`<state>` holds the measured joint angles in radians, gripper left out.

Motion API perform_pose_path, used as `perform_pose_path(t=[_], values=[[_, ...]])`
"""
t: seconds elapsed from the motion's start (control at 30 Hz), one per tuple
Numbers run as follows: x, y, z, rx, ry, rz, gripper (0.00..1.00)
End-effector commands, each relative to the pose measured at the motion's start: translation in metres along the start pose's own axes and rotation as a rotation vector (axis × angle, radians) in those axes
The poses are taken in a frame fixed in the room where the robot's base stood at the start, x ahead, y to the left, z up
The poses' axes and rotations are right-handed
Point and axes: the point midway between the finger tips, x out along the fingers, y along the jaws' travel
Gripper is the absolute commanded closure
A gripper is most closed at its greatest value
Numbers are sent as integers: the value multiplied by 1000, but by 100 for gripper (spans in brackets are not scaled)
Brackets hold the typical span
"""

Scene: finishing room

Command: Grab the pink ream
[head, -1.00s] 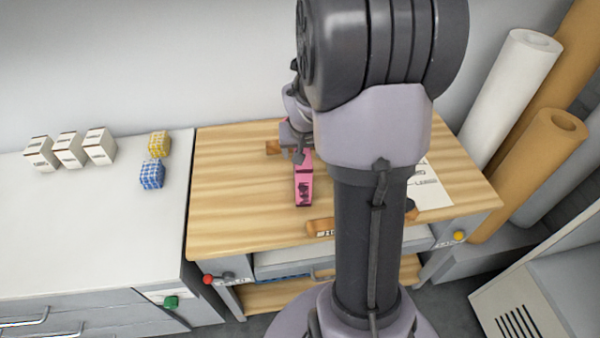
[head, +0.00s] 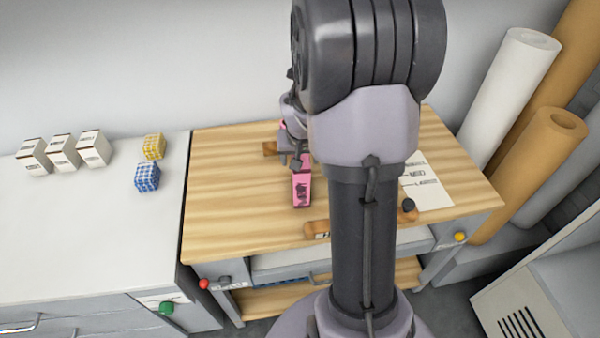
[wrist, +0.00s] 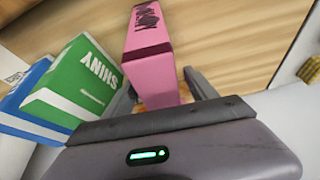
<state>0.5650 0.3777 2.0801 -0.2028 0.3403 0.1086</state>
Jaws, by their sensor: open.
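The pink ream (head: 302,188) stands on the wooden table, a long pink block with dark lettering. In the wrist view the pink ream (wrist: 150,52) reaches down to the space between my two fingers. My gripper (wrist: 160,88) is open, with one finger on each side of the ream's near end. In the head view my gripper (head: 297,150) is at the far end of the ream, partly hidden by my arm. I cannot tell whether either finger touches it.
A green pack marked SHINY (wrist: 78,80) and a blue-and-white pack (wrist: 25,105) are close at the left in the wrist view. A wooden block (head: 317,230) lies at the table's front. The table's left part (head: 230,190) is clear.

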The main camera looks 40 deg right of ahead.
Motion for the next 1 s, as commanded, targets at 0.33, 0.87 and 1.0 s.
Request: perform_pose_path(t=[0.33,0.87,1.0], values=[[0,0,0,0,0,0,67],[-1,0,-1,0,2,0,100],[-18,0,-9,0,5,0,100]])
